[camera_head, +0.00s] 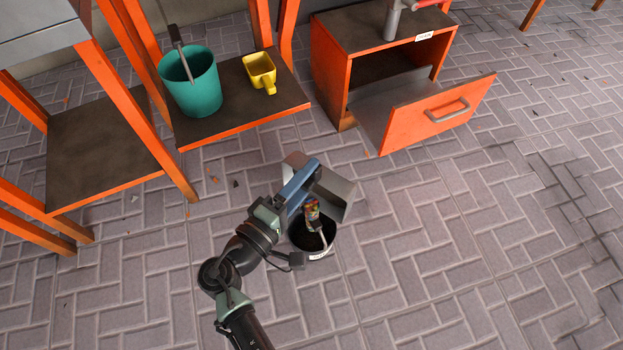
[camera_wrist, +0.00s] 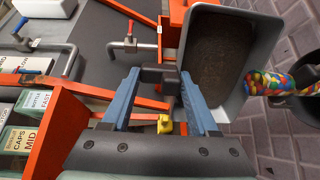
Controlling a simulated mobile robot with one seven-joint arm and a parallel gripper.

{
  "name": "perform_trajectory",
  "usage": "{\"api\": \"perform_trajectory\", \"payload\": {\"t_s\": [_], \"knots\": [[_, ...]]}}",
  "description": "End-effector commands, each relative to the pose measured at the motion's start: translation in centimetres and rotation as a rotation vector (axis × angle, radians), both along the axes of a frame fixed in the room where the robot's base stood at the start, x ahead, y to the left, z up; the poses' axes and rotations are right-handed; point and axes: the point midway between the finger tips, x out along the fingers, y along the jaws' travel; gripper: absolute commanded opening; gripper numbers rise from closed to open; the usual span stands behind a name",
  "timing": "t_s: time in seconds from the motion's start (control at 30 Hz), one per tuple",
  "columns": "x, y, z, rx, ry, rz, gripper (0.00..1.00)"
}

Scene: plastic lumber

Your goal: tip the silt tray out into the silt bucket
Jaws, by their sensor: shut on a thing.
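The grey silt tray (camera_head: 338,196) is held over or close beside the black silt bucket (camera_head: 312,235) on the paved floor, and it appears tilted. The wrist view shows the tray's open side (camera_wrist: 247,62) with brown silt (camera_wrist: 221,62) inside. My gripper (camera_head: 308,178) is shut on the tray's dark handle, seen between the blue fingers in the wrist view (camera_wrist: 160,78). The tray hides part of the bucket's far side in the head view.
A teal bucket (camera_head: 192,88) and a yellow scoop (camera_head: 260,72) stand on the low shelf of an orange bench (camera_head: 245,125). An orange cabinet has its drawer (camera_head: 430,115) pulled out at the upper right. The paving right of the black bucket is clear.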

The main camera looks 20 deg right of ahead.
Motion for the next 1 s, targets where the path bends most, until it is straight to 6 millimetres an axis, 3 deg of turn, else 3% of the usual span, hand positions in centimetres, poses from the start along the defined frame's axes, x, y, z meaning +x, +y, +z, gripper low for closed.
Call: {"api": "perform_trajectory", "payload": {"t_s": [0.2, 1.0], "knots": [[-0.7, 1.2, -1.2, -0.093, -0.058, 0.001, 0.00], [-3.0, 4.8, -2.3, -0.396, -0.248, 0.001, 0.00]]}}
